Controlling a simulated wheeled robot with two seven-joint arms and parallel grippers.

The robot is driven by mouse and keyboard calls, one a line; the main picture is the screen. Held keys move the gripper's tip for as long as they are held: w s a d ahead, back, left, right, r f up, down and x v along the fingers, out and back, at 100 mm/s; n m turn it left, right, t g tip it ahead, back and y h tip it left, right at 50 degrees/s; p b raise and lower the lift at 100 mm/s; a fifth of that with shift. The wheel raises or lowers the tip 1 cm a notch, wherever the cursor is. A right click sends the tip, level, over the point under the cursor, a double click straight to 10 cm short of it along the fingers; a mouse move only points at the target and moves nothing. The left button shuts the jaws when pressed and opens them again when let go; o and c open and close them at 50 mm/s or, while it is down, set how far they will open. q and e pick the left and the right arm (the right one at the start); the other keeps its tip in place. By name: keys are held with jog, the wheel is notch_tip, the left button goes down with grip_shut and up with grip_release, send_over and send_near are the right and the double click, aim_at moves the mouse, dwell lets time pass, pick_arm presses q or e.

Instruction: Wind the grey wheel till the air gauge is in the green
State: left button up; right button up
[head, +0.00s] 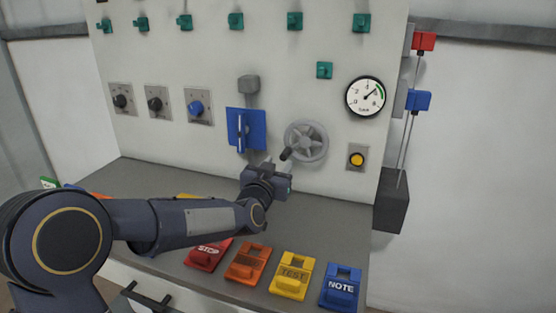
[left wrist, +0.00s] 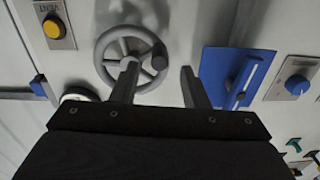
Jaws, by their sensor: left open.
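The grey wheel (head: 313,141) is mounted on the upright panel, with a dark knob handle (head: 286,154) at its lower left. My left gripper (head: 278,164) is open just below and left of the wheel, its fingers towards the panel. In the left wrist view, the wheel (left wrist: 107,42) and its knob (left wrist: 159,56) lie beyond the open fingers (left wrist: 158,78). One finger overlaps the wheel's rim; I cannot tell whether it touches. Nothing is between the fingers. The air gauge (head: 362,101) has its needle pointing up and right, close to the green arc's upper end. My right gripper is out of view.
A blue plate with a lever (head: 245,128) is left of the wheel, near my gripper. A yellow button (head: 357,159) is at its right. Rotary knobs (head: 196,107) sit further left.

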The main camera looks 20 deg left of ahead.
aim_at(283, 159)
pick_arm(q)
jog(key=w, duration=0.5)
jog(key=shift+w+f, duration=0.1)
jog(key=shift+w, duration=0.05)
jog(key=shift+d, duration=0.1)
grip_shut()
